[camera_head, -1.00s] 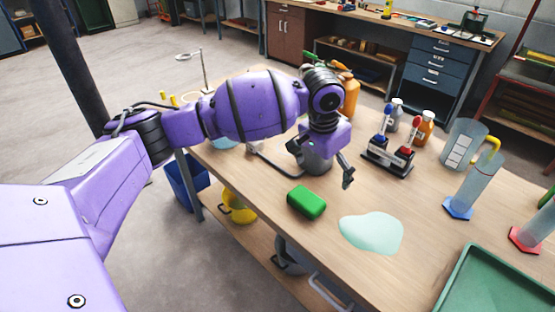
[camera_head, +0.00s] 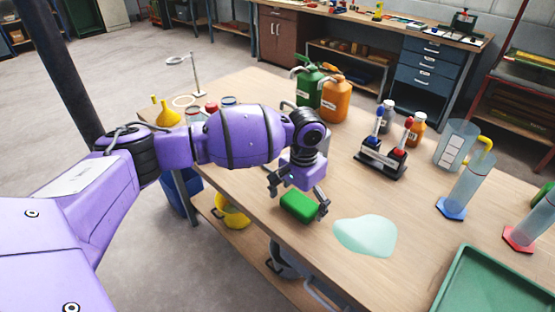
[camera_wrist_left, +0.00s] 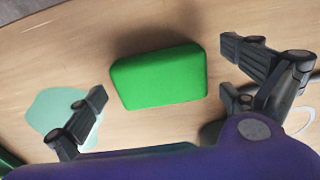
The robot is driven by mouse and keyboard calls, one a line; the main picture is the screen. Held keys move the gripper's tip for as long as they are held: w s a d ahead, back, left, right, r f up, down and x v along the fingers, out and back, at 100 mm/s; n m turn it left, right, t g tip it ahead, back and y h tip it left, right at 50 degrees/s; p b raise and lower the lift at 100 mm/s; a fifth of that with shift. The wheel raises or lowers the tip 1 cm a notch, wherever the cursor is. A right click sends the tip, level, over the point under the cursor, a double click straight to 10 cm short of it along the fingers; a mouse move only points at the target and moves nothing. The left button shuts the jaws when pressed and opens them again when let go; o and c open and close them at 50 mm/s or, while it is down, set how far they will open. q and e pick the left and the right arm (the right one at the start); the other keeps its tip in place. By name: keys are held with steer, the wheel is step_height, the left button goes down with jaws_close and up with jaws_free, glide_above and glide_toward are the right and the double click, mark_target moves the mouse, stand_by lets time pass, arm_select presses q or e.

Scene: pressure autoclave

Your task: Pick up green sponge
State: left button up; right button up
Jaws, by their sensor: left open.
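The green sponge (camera_head: 299,207) lies on the wooden workbench near its front edge, left of a pale spill. In the left wrist view the sponge (camera_wrist_left: 160,76) sits between and beyond the two spread fingers. My left gripper (camera_head: 297,200) is open above the sponge, with one finger on each side of it in the head view. The wrist view shows the left gripper (camera_wrist_left: 165,95) empty; I cannot tell whether a finger touches the sponge. My right gripper is not in view.
A pale green puddle (camera_head: 366,235) lies right of the sponge. A green tray (camera_head: 446,290) is at the front right. A rack (camera_head: 382,160), cylinders (camera_head: 466,190), and green and orange canisters (camera_head: 334,97) stand farther back. The bench between the sponge and rack is clear.

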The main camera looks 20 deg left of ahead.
arm_select(q)
steer(key=shift+w+r, duration=0.1)
steer(key=c, duration=0.9)
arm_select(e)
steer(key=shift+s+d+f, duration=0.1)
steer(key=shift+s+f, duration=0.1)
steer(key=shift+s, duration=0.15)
arm_select(q)
steer(key=shift+r, duration=0.1)
steer(key=shift+r, duration=0.6)
steer(key=shift+s+d+r+p, duration=0.45)
steer(key=shift+s+r, duration=1.45)
steer(key=shift+s, duration=0.4)
steer(key=shift+s+d+r+p, duration=0.45)
steer(key=shift+s+r, duration=1.5)
steer(key=shift+s, duration=0.35)
steer(key=shift+s+d+r+p, duration=0.45)
steer(key=shift+s+r, duration=1.45)
steer(key=shift+s, duration=0.4)
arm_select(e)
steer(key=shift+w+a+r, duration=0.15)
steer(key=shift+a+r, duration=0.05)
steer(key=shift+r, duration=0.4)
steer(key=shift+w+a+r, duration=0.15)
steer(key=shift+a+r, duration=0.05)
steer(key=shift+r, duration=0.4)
